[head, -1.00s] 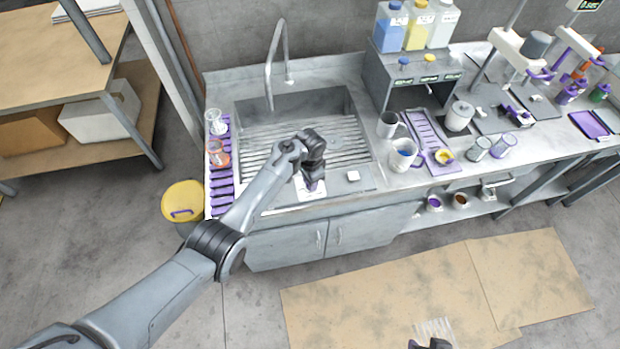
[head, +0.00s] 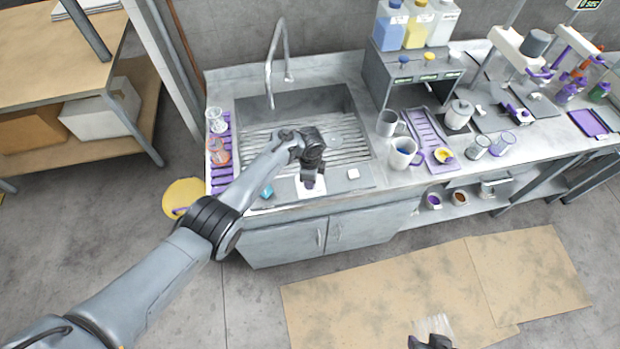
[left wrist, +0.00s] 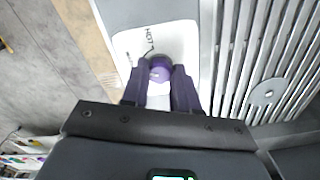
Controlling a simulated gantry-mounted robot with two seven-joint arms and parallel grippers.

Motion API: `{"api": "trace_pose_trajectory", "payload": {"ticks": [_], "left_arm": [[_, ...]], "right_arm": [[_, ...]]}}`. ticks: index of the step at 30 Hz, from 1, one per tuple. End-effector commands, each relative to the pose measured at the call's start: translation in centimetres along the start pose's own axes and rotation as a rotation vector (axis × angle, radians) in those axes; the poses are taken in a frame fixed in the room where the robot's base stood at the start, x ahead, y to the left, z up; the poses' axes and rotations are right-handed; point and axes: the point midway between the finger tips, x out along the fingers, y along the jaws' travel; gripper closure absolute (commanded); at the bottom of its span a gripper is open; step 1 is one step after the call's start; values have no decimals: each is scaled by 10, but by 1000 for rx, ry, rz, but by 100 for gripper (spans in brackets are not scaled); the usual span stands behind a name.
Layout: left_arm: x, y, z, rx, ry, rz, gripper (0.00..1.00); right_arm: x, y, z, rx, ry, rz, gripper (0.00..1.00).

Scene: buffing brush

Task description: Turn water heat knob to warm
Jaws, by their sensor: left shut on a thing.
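A purple round knob (left wrist: 160,70) sits on a white panel (left wrist: 130,45) marked HOT, seen in the left wrist view. My left gripper (left wrist: 160,92) has its two purple-grey fingers closed on the knob's sides. In the head view my left gripper (head: 311,180) points down at the front rim of the sink counter, and it mostly hides the knob. A bit of the white panel shows beside the fingers. The knob's pointer cannot be made out. My right gripper (head: 431,343) shows only in part at the bottom edge, away from the counter.
The sink (head: 345,125) with its slatted bottom and tall faucet (head: 270,60) lies behind the gripper. A small blue thing (head: 266,191) and a white block (head: 353,173) are on the front rim. A purple rack (head: 222,180) with glassware stands left, mugs (head: 403,153) right.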

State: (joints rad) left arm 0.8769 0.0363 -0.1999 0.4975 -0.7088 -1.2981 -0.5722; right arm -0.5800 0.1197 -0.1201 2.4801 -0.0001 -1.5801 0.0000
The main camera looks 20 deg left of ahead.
Motion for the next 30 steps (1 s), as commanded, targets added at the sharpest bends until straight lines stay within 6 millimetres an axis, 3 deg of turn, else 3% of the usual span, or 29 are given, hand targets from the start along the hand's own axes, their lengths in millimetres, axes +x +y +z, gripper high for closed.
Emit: {"api": "trace_pose_trajectory", "payload": {"ticks": [15, 16, 20, 30], "left_arm": [[0, 0, 0, 20, 0, 1, 100], [1, 0, 0, 20, 0, 1, 68], [0, 0, 0, 19, 0, 1, 48], [-2, 0, 0, 19, 1, 0, 45]], "right_arm": [[0, 0, 0, 0, -1, 0, 57], [0, 0, 0, 0, -1, 0, 57], [0, 0, 0, 0, -1, 0, 57], [-1, 0, 0, 0, -1, 0, 57]]}}
